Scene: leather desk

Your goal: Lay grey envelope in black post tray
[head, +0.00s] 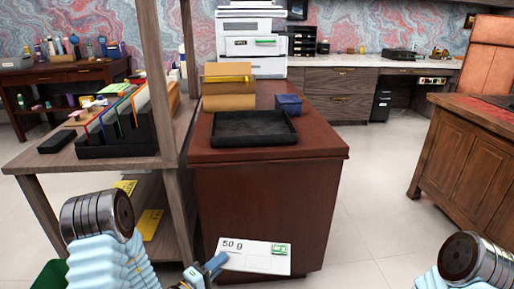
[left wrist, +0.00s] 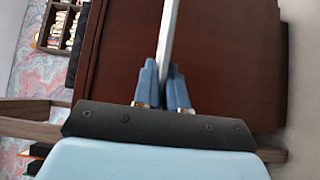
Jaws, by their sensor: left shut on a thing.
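The grey envelope (head: 262,262), pale with "50 g" and a green stamp on it, is in the lower middle of the head view. My left gripper (head: 212,268) is shut on its left end and holds it in front of the desk, below the desk top. In the left wrist view the envelope (left wrist: 170,32) shows edge-on as a thin strip between the blue fingertips (left wrist: 164,82). The black post tray (head: 254,141) lies flat on the red-brown desk top and looks empty. My right gripper is out of view.
The desk (head: 265,188) also bears a brown letter holder (head: 229,101) behind the tray and a small blue box (head: 289,103) at its back right. A wooden shelf post (head: 158,75) and a file rack (head: 118,149) stand to the left. Floor on the right is clear.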

